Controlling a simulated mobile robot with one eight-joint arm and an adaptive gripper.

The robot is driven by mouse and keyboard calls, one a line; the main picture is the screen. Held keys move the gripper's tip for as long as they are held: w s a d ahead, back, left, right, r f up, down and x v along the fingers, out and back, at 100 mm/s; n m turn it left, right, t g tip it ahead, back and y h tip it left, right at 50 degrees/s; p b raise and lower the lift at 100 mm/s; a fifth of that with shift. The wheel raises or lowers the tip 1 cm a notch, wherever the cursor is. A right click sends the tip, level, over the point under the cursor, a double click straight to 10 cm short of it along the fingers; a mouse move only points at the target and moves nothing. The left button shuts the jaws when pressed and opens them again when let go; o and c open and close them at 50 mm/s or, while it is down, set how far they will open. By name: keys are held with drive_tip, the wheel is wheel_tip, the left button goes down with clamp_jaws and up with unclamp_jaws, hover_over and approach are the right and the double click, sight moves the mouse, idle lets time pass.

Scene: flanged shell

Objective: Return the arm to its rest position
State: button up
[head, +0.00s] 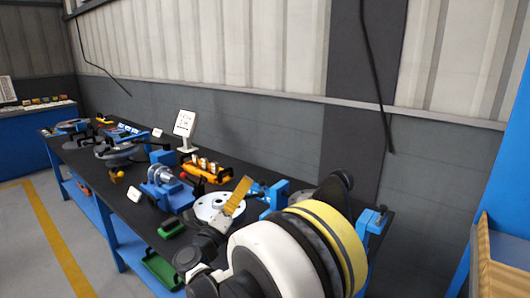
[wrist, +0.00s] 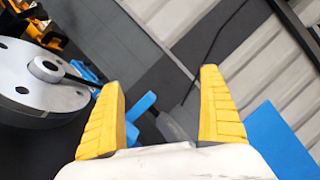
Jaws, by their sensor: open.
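My gripper (wrist: 160,78) is open in the wrist view, its two yellow fingers apart with nothing between them. In the head view one yellow finger of my gripper (head: 239,194) shows over the workbench (head: 92,183); the other finger cannot be made out. My arm, with white, black and yellow bands, fills the lower middle of the head view and hides part of the bench. A grey flanged shell (head: 207,206) sits on the bench just left of the finger. A round flanged part with holes (wrist: 40,84) also shows left of the fingers in the wrist view.
A blue vise (head: 165,190), a yellow rack (head: 206,171) and a white sign (head: 184,125) stand on the bench. A blue clamp (head: 373,219) is at its right end. The wall runs behind. Open floor (head: 25,240) lies left.

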drive_tip(key=s+d+r+n+y, duration=0.2)
drive_tip(key=d+r+n+y, duration=0.1)
drive_tip(key=r+n+y, duration=0.45)
drive_tip(key=s+d+r+n+y, duration=0.3)
drive_tip(key=r+n+y, duration=0.1)
drive_tip(key=r+n, duration=0.5)
drive_tip(key=s+d+f+n+g+h, duration=0.1)
drive_tip(key=s+d+f+n+g, duration=0.3)
drive_tip(key=s+d+f, duration=0.3)
drive_tip(key=s+d+f+n+g+h, duration=0.1)
drive_tip(key=s+d+f+n+g, duration=0.3)
drive_tip(key=s, duration=0.9)
drive_tip(key=s+d+f+n+g+h, duration=0.2)
drive_tip(key=s+d+f+n+g, duration=0.2)
drive_tip(key=s+d+f, duration=0.6)
wheel_tip(320, 180, down, 2)
drive_tip(key=shift+s+d, duration=0.15)
drive_tip(key=shift+s, duration=0.35)
